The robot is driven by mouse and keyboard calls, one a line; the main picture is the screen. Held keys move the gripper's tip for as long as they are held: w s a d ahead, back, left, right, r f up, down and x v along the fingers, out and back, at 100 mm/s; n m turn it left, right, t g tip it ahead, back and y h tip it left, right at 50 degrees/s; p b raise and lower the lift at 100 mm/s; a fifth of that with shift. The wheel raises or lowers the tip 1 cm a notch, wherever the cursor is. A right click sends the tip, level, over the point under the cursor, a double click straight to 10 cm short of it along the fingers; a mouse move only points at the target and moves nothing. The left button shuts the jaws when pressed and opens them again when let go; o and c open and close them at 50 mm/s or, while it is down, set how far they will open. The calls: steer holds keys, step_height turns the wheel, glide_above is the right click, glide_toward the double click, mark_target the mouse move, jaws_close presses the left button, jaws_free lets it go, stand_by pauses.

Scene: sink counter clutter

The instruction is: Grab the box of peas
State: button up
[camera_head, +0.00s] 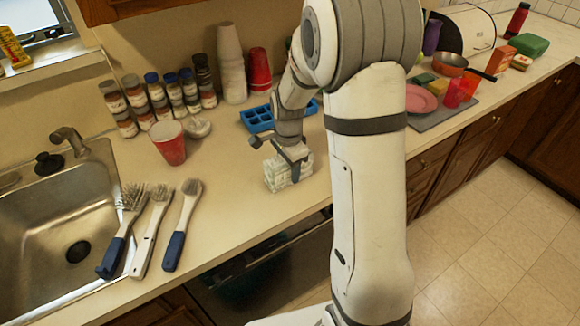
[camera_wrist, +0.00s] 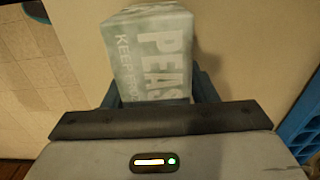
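The box of peas (camera_head: 279,176) is a small pale green-white block standing on the counter near its front edge. In the wrist view the box (camera_wrist: 150,55) shows the letters "PEAS" and "KEEP FROZEN". My gripper (camera_head: 293,165) is down at the box from above. In the wrist view its dark fingers show at the box's left and right sides, with the box between them. The fingertips are mostly hidden, and I cannot tell whether they press on the box or stand slightly apart from it.
A blue tray (camera_head: 258,121) lies just behind the box. A red cup (camera_head: 169,143), several spice jars (camera_head: 163,97) and three brushes (camera_head: 179,227) are to the left, beside the sink (camera_head: 55,245). A grey board (camera_head: 432,119) with colored items lies right of my arm.

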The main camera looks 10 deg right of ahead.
steer(key=c, duration=0.9)
